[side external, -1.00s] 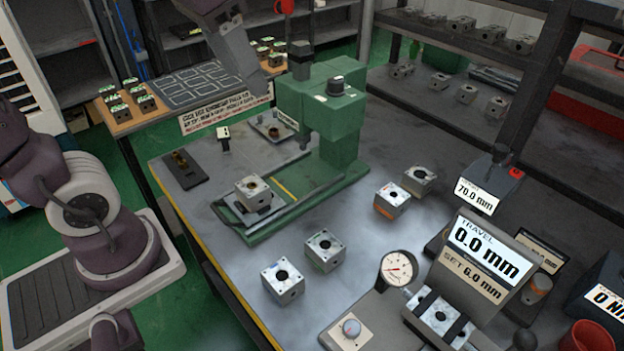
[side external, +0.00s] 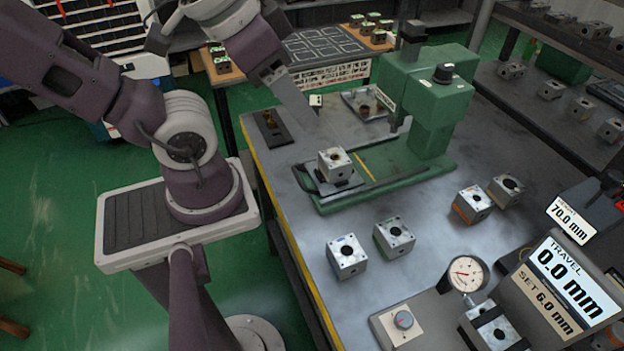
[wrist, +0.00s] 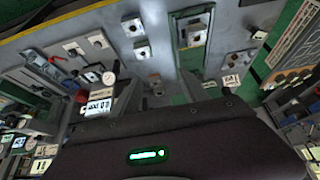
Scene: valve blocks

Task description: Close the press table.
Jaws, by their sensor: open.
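The green press (side external: 440,105) stands on the grey workbench. Its press table (side external: 325,187), a small dark carriage with a handle on its left, sits at the left end of the green base (side external: 390,185), out from under the press head. A grey valve block (side external: 335,165) with a hole in its top sits on the carriage. My gripper (side external: 312,128) hangs up and left of the block in the side view, apart from it.
Two loose blocks (side external: 347,257) (side external: 394,237) lie in front of the press and two more (side external: 472,204) (side external: 506,190) to its right. A dial gauge (side external: 467,274) and travel display (side external: 565,275) stand at front right. A dark plate (side external: 272,130) lies at the bench's left edge.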

